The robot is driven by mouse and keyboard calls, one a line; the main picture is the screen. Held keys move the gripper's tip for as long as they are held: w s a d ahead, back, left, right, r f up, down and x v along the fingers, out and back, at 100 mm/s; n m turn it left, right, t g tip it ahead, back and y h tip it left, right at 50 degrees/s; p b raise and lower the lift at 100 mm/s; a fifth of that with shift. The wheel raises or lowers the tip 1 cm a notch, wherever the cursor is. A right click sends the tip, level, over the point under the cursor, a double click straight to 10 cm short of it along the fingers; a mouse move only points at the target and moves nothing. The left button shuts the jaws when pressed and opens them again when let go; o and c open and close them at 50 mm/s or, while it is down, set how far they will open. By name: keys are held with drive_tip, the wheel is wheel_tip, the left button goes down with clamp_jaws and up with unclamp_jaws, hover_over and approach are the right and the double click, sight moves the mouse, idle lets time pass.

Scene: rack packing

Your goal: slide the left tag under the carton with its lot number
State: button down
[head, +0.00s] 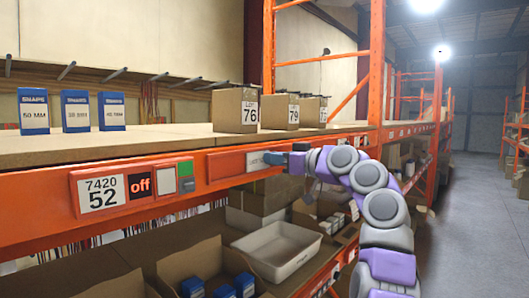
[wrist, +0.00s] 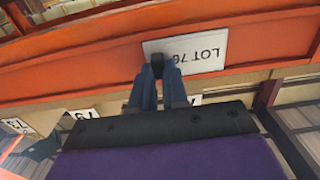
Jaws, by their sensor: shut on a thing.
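A white tag (wrist: 205,50) printed LOT 76 appears upside down in the wrist view. My gripper (wrist: 158,68) is shut on its edge. In the head view the tag (head: 257,160) lies in front of the orange shelf beam, and my gripper (head: 277,158) reaches it from the right. I cannot tell whether the tag touches the beam. The brown carton labelled Lot 76 (head: 228,111) stands on the shelf above, slightly left of the tag. The carton labelled 79 (head: 282,112) is to its right, then a third carton (head: 310,111) whose number is too small to read surely.
The orange beam (head: 330,139) carries a panel (head: 140,186) reading 7420, 52 and off, with green and red patches. Several blue boxes (head: 76,111) stand on the shelf at left. A white bin (head: 275,250) and open cartons sit below. The aisle (head: 470,215) at right is clear.

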drive_tip(key=shift+w+d, duration=0.35)
drive_tip(key=shift+d, duration=0.05)
drive_tip(key=c, duration=1.4)
unclamp_jaws()
drive_tip(key=shift+s+a+r, duration=0.1)
drive_tip(key=shift+s+a, duration=0.05)
drive_tip(key=shift+s, duration=0.2)
drive_tip(key=shift+c, duration=0.2)
drive_tip(key=o, duration=0.3)
drive_tip(key=shift+d, duration=0.2)
drive_tip(key=b+v, duration=0.5)
drive_tip(key=v, duration=1.2)
drive_tip(key=shift+w+d, duration=0.1)
drive_tip(key=shift+d, duration=0.15)
drive_tip(key=shift+f, duration=0.25)
